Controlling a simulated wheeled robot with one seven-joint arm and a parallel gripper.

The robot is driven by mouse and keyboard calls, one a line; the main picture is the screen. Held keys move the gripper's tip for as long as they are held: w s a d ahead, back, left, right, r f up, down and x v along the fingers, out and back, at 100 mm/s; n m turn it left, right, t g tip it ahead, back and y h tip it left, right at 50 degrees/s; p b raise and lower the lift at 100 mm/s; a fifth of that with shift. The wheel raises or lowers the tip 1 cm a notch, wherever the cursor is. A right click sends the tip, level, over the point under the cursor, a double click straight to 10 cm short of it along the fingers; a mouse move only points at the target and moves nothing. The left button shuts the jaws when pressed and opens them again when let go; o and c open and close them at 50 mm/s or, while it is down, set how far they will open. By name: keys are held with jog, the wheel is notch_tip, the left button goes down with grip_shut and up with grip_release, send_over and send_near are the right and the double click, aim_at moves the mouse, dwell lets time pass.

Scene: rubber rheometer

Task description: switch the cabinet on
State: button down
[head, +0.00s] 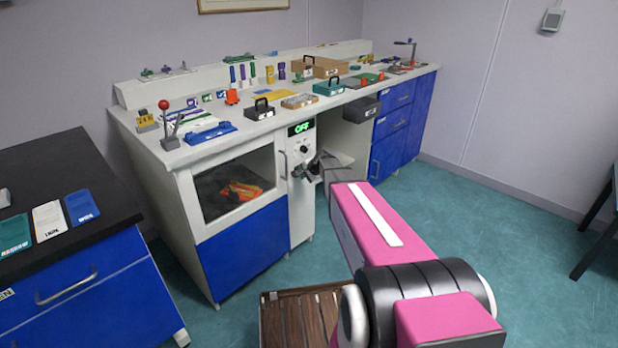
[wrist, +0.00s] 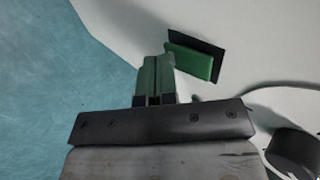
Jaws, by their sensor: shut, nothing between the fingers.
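The cabinet (head: 186,190) is the white bench unit at the left, with a glass window over a blue door. Its narrow front panel carries a lit green display (head: 300,128) reading OFF and a dark knob (head: 303,149). My gripper (head: 298,173) is in front of this panel, below the knob. In the wrist view its fingers (wrist: 155,80) are closed together and empty. A green block-like switch (wrist: 190,61) on a black plate stands on the white surface just beyond and right of the fingertips, apart from them. In the head view my gripper hides this area.
A dark round part (wrist: 295,150) with a pale curved piece beside it shows at the right of the wrist view. A vertical handle (head: 282,164) is left of the panel. A wooden slatted crate (head: 300,318) stands on the floor below my arm. Open floor lies to the right.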

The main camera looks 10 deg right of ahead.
jog(key=shift+w+a, duration=0.2)
jog(key=shift+w+a+f, duration=0.1)
jog(key=shift+w, duration=0.1)
dwell(0.5)
jog(key=shift+r, duration=0.8)
jog(key=s+d+f+v, duration=0.1)
jog(key=v, duration=1.2)
jog(key=shift+s+f, duration=0.3)
jog(key=shift+s, duration=0.05)
